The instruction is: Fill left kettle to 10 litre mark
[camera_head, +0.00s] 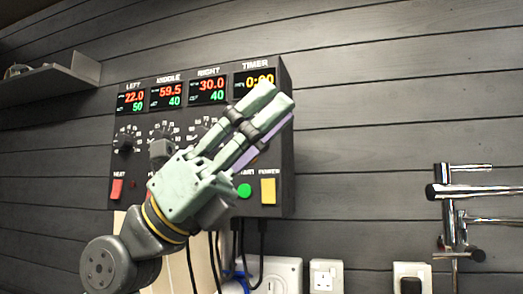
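The left kettle and its 10 litre mark are not in view. My gripper (270,97) is raised in front of the black control panel (283,150), with its fingers pointing up and to the right. The fingers lie close together, nearly side by side; whether they are open or shut is unclear. Nothing is visibly held. On the panel, the left display (132,101) reads 22.0 in red and 50 in green. My gripper hides part of the panel's middle and lower area. Chrome pipework (450,215) with a horizontal spout stands at the right.
The panel carries knobs (124,143), a red switch (117,189), a green button (244,190) and a yellow switch (268,191). Cables hang below it. Wall sockets (326,276) sit low. A shelf (50,82) is at upper left. Wall space right of the panel is clear.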

